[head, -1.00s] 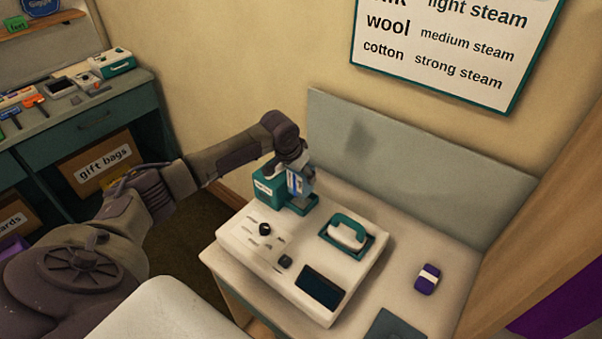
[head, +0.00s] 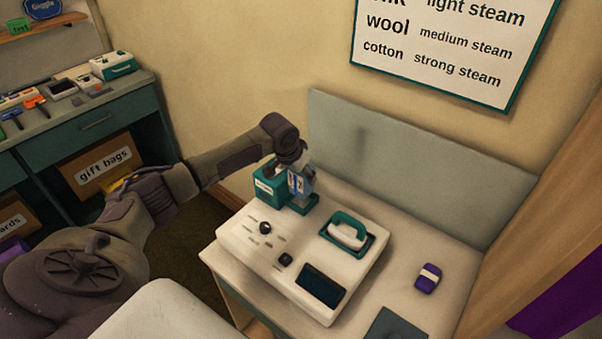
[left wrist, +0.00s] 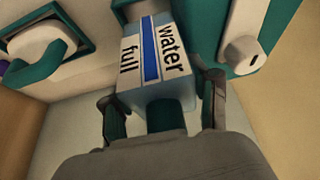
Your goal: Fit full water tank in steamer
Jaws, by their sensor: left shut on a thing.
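The water tank (head: 300,184) is a pale block with a blue stripe. It reads "water full" in the left wrist view (left wrist: 152,62). My left gripper (left wrist: 165,112) is shut on its teal grip, with a finger on each side. The white steamer (head: 265,238) sits on the table with a knob, a dark screen and a handpiece (head: 348,232) in a teal cradle. The tank is over or at a teal tray-like part (head: 310,205) at the steamer's back edge. I cannot tell whether it is seated. My right gripper is not in view.
A teal box with a white label (head: 268,190) stands close left of the tank. A grey panel (head: 420,150) rises behind the table. A purple and white block (head: 427,278) and a dark mat (head: 395,325) lie right of the steamer, with bare tabletop around them.

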